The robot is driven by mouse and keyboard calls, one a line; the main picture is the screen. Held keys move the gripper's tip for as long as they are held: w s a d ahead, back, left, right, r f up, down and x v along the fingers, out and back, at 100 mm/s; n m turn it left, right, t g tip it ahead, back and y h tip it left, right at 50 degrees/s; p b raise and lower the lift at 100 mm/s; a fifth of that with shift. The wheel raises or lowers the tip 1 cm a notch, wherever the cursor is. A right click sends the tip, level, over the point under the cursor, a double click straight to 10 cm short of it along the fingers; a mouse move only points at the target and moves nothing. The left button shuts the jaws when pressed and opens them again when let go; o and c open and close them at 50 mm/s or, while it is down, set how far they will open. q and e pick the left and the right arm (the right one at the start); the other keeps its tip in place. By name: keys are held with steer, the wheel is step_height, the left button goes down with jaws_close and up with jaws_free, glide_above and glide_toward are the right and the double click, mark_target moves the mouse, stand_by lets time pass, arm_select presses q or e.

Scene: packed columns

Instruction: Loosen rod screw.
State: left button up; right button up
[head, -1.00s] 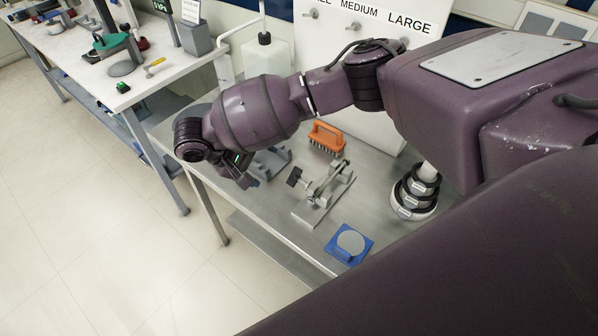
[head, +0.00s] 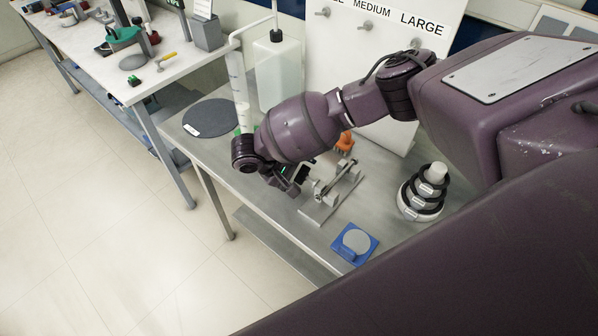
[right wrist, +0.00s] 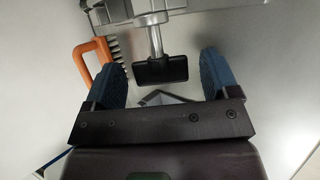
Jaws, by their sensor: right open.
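The rod screw shows in the right wrist view as a silver rod (right wrist: 156,42) ending in a black bar handle (right wrist: 160,70). It belongs to a metal clamp fixture (head: 322,208) on the steel bench, in the head view. My right gripper (head: 296,180) is beside the fixture's left end. In the right wrist view my right gripper (right wrist: 160,72) is open, with one blue finger on each side of the black handle and a gap on both sides. It does not touch the handle. In the head view the gripper partly hides the handle end. My left gripper is not in view.
An orange brush (head: 345,142) stands behind the fixture. A blue square with a grey disc (head: 355,242) lies near the front edge. Stacked black rings (head: 422,194) stand right. A dark round pad (head: 211,118) and a white bottle (head: 283,75) are behind my arm.

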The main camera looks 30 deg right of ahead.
steer(key=shift+c, duration=0.3)
steer(key=c, duration=0.9)
steer(key=shift+o, duration=0.2)
steer(key=y, duration=0.1)
steer(key=g+y, duration=0.1)
steer(key=y, duration=0.1)
steer(key=shift+d+r+n, duration=0.1)
steer(key=shift+d+n, duration=0.1)
steer(key=shift+n, duration=0.2)
steer(key=shift+w+r+n+g+y, duration=0.15)
steer(key=shift+n+g+y, duration=0.25)
steer(key=shift+y, duration=1.1)
steer(key=shift+d, duration=0.1)
steer(key=o, duration=0.9)
